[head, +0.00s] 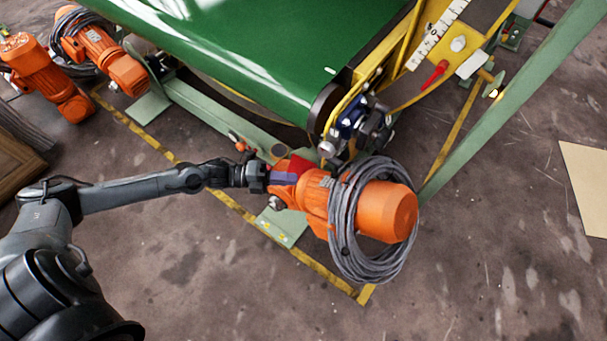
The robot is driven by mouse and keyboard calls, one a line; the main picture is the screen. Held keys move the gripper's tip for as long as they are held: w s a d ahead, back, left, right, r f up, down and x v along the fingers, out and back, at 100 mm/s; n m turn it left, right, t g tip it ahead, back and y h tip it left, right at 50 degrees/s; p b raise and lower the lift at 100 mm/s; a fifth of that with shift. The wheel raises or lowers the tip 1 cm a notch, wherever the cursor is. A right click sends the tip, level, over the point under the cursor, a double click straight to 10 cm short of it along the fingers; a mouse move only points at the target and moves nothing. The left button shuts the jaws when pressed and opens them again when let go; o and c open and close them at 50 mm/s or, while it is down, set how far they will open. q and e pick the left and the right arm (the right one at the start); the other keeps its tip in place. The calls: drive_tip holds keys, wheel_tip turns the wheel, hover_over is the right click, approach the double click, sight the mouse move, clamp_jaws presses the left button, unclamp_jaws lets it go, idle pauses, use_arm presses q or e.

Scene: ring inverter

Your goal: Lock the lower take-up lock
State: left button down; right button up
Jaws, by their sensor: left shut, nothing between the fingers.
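A red lever (435,75) sits on the yellow frame beside the white scale at the upper right; I cannot tell whether it is the lower take-up lock. A red part with a bluish-purple band (287,172) sits at the left end of the orange motor (385,211). My left gripper (268,178) is at that end of the motor, shut, with its fingertips hard to make out. I cannot tell whether it touches the red part. My right gripper is out of view.
A green conveyor belt (250,45) fills the top, on a pale green frame (205,110). A grey cable coil (350,225) hangs around the orange motor. More orange motors (40,70) stand at upper left. The concrete floor (480,270) is clear at lower right.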

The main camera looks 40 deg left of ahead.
use_arm(q)
drive_tip(key=shift+p+v, duration=0.45)
drive_tip(key=shift+v, duration=1.15)
drive_tip(key=shift+s, duration=0.1)
